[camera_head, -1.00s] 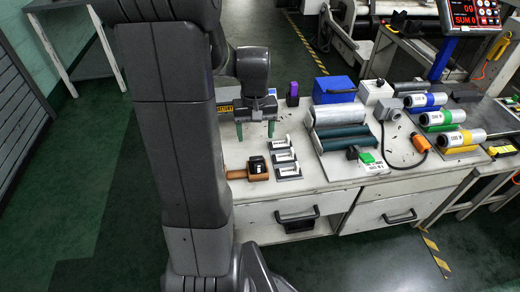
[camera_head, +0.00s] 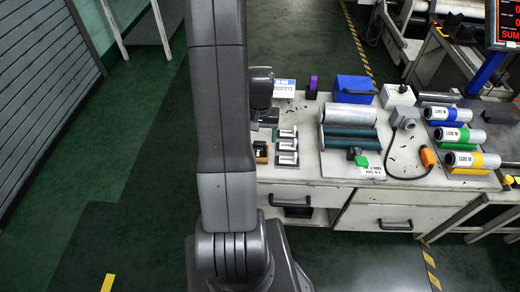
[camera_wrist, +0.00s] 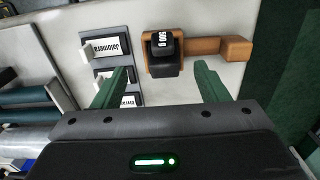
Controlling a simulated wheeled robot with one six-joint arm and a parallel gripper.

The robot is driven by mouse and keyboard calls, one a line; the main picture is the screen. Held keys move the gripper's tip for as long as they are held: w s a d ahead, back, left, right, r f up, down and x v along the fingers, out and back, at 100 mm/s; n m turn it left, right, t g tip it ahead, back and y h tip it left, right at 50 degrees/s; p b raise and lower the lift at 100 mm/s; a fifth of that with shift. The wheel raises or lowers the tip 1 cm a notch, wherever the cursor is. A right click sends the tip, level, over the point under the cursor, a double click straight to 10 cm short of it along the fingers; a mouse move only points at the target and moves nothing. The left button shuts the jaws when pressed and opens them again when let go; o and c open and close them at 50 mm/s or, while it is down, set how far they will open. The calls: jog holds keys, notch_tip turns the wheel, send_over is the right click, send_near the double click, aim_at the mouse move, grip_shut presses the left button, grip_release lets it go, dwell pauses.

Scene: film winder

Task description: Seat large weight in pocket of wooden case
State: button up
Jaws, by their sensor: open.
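In the wrist view, the black weight marked 500 g (camera_wrist: 162,41) stands at the block end of the wooden case (camera_wrist: 205,46), whose handle reaches right. I cannot tell from this angle how deep it sits in a pocket. My gripper (camera_wrist: 163,80) is open and empty, its two green fingers spread wide on the near side of the case, left and right of the weight. In the head view my arm hides most of the case (camera_head: 261,158) and the fingers; only a brown edge and dark top show.
Label holders (camera_head: 287,147) stand just right of the case, close to one finger in the wrist view. A blue box (camera_head: 354,88), rollers (camera_head: 348,137) and coloured core stands (camera_head: 457,137) fill the bench farther right. Floor is clear at left.

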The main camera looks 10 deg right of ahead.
aim_at(259, 147)
jog(key=shift+w+a+f, duration=0.1)
jog(key=shift+w+f, duration=0.05)
jog(key=shift+f, duration=1.5)
jog(key=shift+w+a+f, duration=0.1)
jog(key=shift+f, duration=1.55)
jog(key=shift+r, duration=0.1)
grip_shut()
